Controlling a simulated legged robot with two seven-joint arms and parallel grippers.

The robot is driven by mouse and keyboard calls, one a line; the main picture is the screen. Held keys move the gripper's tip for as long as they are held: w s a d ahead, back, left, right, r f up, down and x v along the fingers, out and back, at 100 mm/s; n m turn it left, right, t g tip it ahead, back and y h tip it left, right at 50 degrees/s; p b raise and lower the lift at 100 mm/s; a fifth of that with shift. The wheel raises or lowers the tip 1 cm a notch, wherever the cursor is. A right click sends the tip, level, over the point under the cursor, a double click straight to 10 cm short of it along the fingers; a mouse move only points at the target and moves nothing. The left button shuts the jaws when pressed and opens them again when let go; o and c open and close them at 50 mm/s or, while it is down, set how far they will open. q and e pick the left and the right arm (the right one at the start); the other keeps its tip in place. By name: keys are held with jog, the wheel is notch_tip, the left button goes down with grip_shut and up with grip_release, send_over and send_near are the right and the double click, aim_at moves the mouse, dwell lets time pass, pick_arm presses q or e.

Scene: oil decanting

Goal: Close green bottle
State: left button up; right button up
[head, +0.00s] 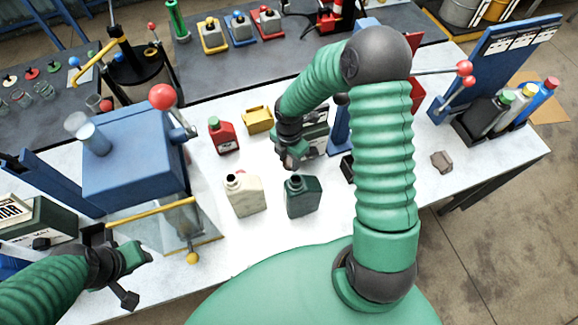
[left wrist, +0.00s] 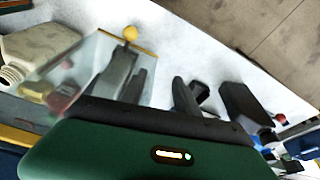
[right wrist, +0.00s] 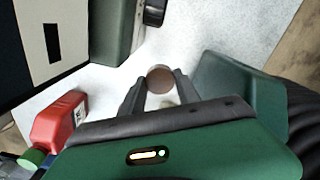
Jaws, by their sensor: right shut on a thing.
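The dark green bottle (head: 302,198) stands upright on the white table, its neck at the upper left showing a dark opening with no cap visible. It also shows at the right of the right wrist view (right wrist: 235,90). My right gripper (head: 290,160) is just behind and above its neck. In the right wrist view its fingers (right wrist: 160,90) are shut on a small round brownish cap (right wrist: 159,77), apart from the bottle. My left gripper (left wrist: 158,90) is open and empty, near the front left of the table in the head view (head: 130,268).
A cream bottle (head: 244,197) with an open mouth stands left of the green one. A red bottle (head: 223,138) and a yellow container (head: 257,120) stand behind. A blue machine (head: 130,160) is at left. A bottle rack (head: 480,130) is at right. Table in front is clear.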

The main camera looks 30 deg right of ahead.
jog(key=shift+r, duration=0.2)
jog(key=shift+w, duration=0.1)
jog(key=shift+w+a+m+b, duration=0.15)
jog(key=shift+m+b, duration=0.15)
jog(key=shift+m, duration=0.1)
jog(key=w+a+r+m+b, duration=0.2)
jog(key=a+r+m+b, duration=0.4)
jog(key=m, duration=1.3)
jog(key=shift+w+a+r+m, duration=0.15)
jog(key=shift+a+r+m, duration=0.3)
jog(key=shift+a, duration=0.3)
jog(key=shift+d+r, duration=0.1)
